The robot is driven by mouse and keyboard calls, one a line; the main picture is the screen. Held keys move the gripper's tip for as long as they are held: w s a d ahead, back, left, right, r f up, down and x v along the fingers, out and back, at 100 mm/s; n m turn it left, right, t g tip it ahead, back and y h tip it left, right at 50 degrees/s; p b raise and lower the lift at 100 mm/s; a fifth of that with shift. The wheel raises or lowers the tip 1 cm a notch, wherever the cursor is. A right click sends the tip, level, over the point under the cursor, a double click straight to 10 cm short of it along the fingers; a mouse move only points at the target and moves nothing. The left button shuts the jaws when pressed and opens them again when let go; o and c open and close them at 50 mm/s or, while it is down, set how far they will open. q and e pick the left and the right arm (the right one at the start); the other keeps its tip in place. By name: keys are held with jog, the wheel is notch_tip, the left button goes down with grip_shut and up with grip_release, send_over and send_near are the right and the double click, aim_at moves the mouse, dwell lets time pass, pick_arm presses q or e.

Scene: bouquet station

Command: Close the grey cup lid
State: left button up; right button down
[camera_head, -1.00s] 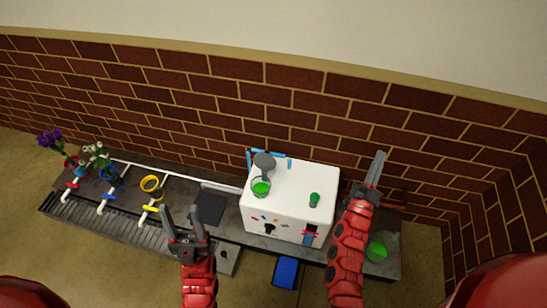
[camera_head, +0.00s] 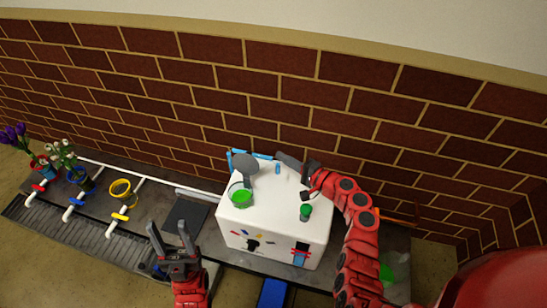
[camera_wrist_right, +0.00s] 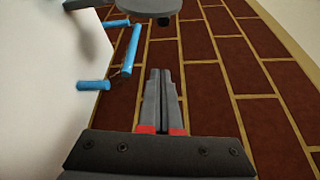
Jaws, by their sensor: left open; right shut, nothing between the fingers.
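The grey cup lid (camera_head: 246,166) is a round disc standing raised above the back rim of a clear cup with green contents (camera_head: 242,199). The cup sits on the left part of the white box (camera_head: 268,222). My right gripper (camera_head: 281,156) is shut and empty, at the back edge of the box, to the right of the lid and apart from it. In the right wrist view its fingers (camera_wrist_right: 161,75) point toward the grey lid (camera_wrist_right: 145,5), which is cut off at the top. My left gripper (camera_head: 168,228) is open and empty, in front of the box's left side.
Blue rods (camera_head: 237,158) stick out at the back of the box, and a green knob (camera_head: 306,211) stands on its right part. A yellow ring holder (camera_head: 122,192) and flower pots stand at left. The brick wall (camera_head: 300,80) is close behind.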

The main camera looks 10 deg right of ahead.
aim_at(247, 161)
jog(key=b+x, duration=0.2)
jog(key=x, duration=0.6)
jog(key=shift+w+a+f, duration=0.2)
jog(key=shift+w+a, duration=0.05)
jog(key=shift+a, duration=0.05)
jog(key=shift+s+a+r, duration=0.1)
jog(key=shift+s+a, duration=0.05)
jog(key=shift+a, duration=0.05)
jog(key=shift+s+a+r+p, duration=0.2)
jog(key=shift+s+a+p, duration=0.15)
jog(key=shift+s, duration=0.4)
jog(key=shift+s+a+r+p, duration=0.2)
jog(key=shift+s+a, duration=0.15)
jog(key=shift+s, duration=0.4)
